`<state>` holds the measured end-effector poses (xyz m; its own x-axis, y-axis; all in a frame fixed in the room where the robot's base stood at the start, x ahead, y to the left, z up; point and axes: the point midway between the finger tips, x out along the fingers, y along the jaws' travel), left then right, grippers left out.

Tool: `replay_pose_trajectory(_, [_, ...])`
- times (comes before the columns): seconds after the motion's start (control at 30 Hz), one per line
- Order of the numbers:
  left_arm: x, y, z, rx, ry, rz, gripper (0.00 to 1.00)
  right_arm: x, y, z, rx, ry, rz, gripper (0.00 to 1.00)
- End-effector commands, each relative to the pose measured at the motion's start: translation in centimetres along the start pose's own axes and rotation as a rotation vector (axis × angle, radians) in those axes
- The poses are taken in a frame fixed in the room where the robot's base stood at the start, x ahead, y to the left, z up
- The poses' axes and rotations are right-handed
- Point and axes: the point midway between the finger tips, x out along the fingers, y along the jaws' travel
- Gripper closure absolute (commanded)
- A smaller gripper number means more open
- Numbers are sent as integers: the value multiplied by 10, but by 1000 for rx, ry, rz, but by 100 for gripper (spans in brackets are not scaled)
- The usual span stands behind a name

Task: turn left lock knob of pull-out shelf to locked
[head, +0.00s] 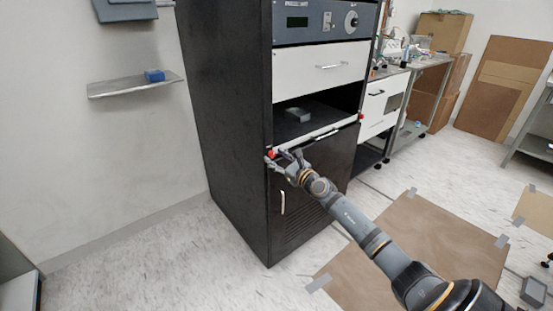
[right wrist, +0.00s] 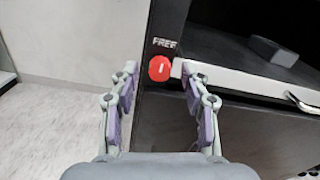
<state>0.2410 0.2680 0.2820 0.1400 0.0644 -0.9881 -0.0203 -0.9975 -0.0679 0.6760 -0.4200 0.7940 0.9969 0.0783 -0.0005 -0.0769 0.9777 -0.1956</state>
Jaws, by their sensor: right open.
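The left lock knob (right wrist: 159,68) is red with a pale line across its face. It sits at the left end of the pull-out shelf (right wrist: 250,72), below a label that reads FREE. In the head view the red knob (head: 271,154) shows at the cabinet's left front edge. My right gripper (right wrist: 161,85) is open, with its two fingers on either side of the knob's position in the right wrist view. I cannot tell whether they touch it. In the head view my right gripper (head: 276,160) is at the knob. My left gripper is not in view.
The black cabinet (head: 225,110) has a white drawer (head: 320,70) above the shelf and a lower door with a handle (head: 283,203). A grey block (head: 298,115) lies on the shelf. Another red knob (head: 361,117) is at the right end. Floor at left is clear.

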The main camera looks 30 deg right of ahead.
Motion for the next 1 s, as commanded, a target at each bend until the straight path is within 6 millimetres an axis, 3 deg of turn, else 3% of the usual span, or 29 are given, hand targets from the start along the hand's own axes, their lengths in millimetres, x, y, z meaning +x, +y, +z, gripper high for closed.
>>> replay_pose_trajectory(0.3, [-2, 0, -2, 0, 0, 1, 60, 4, 0, 0, 0, 1, 0, 53])
replay_pose_trajectory(0.67, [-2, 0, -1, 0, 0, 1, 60, 3, 0, 0, 0, 0, 0, 100])
replay_pose_trajectory(1.0, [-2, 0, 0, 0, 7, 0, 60, 3, 0, 1, 40, 1, 0, 100])
